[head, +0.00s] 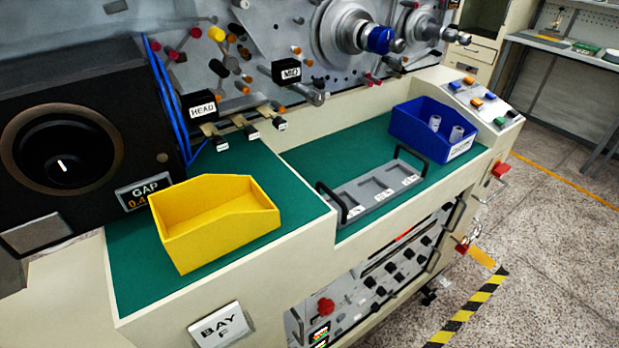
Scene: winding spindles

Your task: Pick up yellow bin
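The yellow bin (222,239) stands upright on the green mat (130,285) of the left ledge, in the head view. It is an open-topped bin with a lowered front on its right side, and the part of its inside that shows looks empty. Nothing touches it from above. My gripper does not show in this view.
A black unit with a dial (62,165) and a GAP display (145,193) stand close behind and left of the bin. Labelled HEAD (202,106) and MID (290,72) parts jut out above. A grey tray with black handles (372,198) and a blue bin (424,138) lie right.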

